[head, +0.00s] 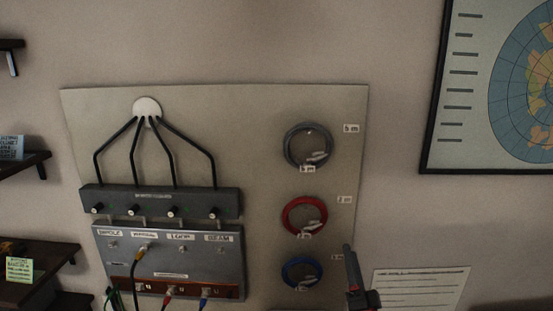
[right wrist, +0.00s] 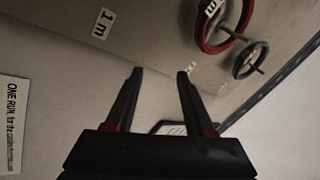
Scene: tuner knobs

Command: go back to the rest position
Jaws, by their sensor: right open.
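My right gripper (head: 350,252) is at the lower right of the panel in the head view, beside the blue cable coil (head: 301,273) and apart from it. In the right wrist view its two fingers (right wrist: 160,74) are spread with nothing between them. A red coil (right wrist: 222,28) and a grey coil (right wrist: 250,60) show beyond them at the upper right. My left gripper is not in view.
The beige panel (head: 265,120) carries a grey tuner box (head: 160,203) with knobs, a socket box (head: 225,262) with plugged cables and coils on hooks. A paper sheet (head: 420,286) hangs at right. Dark shelves (head: 40,290) are at left, a framed map (head: 470,120) at upper right.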

